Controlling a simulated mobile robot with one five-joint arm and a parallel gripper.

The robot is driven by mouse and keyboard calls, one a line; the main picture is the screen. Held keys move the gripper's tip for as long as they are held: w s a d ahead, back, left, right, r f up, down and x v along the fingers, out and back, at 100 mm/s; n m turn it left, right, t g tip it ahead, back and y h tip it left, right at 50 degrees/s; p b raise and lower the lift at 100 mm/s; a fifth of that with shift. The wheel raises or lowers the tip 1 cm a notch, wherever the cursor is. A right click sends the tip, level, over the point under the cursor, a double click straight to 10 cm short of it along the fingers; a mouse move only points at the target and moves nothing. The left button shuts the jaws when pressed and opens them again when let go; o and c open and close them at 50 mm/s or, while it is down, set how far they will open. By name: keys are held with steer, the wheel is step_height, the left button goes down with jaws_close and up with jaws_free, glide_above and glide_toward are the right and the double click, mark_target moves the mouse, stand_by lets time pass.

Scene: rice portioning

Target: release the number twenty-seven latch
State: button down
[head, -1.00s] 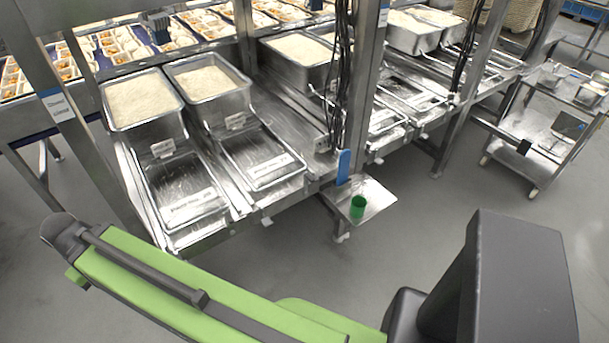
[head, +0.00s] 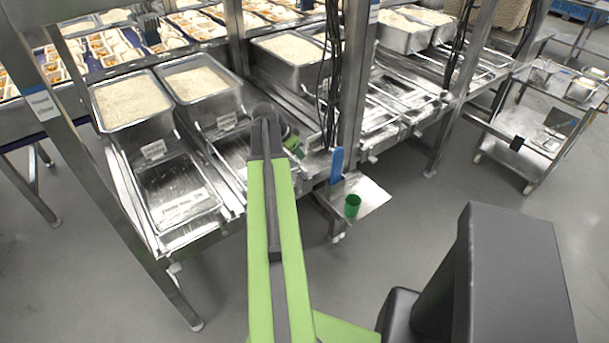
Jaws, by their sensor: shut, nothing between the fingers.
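No latch marked twenty-seven can be picked out, as the small labels on the rack are too small to read. A metal tray (head: 180,185) lies in front of the left bin. My green arm reaches up from the bottom to the second lane, and its dark joint covers much of the tray there. My gripper is hidden behind the arm, so its fingers do not show.
A dark green cup (head: 352,205) stands on a small metal shelf (head: 374,194) below a blue strip (head: 337,163) on the post. Black cables hang by that post. More rice bins (head: 288,58) stand to the right. A cart (head: 520,150) is at right; the floor between is clear.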

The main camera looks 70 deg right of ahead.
steer(key=shift+s+d+m, duration=0.3)
steer(key=shift+s+d, duration=0.05)
steer(key=shift+s, duration=0.25)
step_height(320, 180, down, 9)
steer(key=b, duration=0.9)
steer(key=shift+s+d+f, duration=0.15)
steer(key=shift+s+d, duration=0.15)
steer(key=shift+d, duration=0.15)
